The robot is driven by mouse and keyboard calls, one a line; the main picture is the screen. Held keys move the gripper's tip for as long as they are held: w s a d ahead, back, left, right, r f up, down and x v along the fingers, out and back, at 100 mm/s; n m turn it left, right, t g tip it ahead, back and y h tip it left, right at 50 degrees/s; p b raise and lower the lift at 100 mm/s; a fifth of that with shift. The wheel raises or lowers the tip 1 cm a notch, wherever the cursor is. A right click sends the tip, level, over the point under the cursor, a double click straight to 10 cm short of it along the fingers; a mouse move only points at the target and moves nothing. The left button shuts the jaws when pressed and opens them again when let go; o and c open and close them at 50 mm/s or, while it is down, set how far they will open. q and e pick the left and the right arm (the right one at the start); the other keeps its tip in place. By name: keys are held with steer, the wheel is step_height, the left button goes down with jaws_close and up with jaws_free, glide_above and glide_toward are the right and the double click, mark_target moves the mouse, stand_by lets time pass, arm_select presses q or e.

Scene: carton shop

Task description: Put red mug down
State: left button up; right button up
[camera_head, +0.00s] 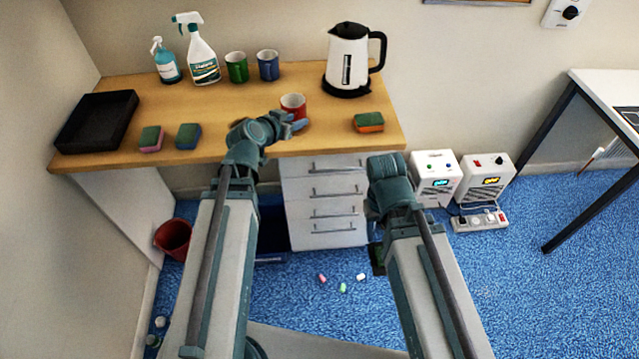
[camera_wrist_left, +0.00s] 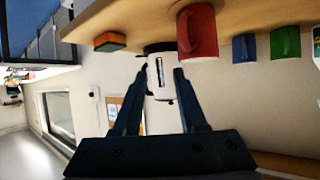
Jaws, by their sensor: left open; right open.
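My left gripper (camera_head: 298,121) is at the near side of the mug. In its wrist view its two fingers (camera_wrist_left: 160,66) are spread apart with nothing held between them. I cannot tell whether a finger touches the mug. My right arm is folded in front of the drawers, and its fingers are hidden.
On the counter (camera_head: 230,110) stand a green mug (camera_head: 237,67), a blue mug (camera_head: 268,65), a kettle (camera_head: 347,62), two bottles, a black tray (camera_head: 97,122) and several sponges, one (camera_head: 368,122) right of the red mug. Counter space between mug and kettle is clear.

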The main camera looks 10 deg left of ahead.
arm_select(q)
steer(key=s+d+f+m+g+h, duration=0.15)
steer(key=s+d+f+g, duration=0.4)
steer(key=d, duration=0.55)
steer(key=s+d+f+g+y, duration=0.1)
steer(key=s+f+g+y, duration=0.2)
steer(key=s, duration=0.5)
steer(key=s+d+f+g+y, duration=0.2)
steer(key=s+f+g+y, duration=0.1)
steer(key=s, duration=0.6)
steer(key=shift+d+n+g, duration=0.2)
steer(key=shift+n+g, duration=0.15)
steer(key=shift+g, duration=0.1)
steer(key=shift+s, duration=0.1)
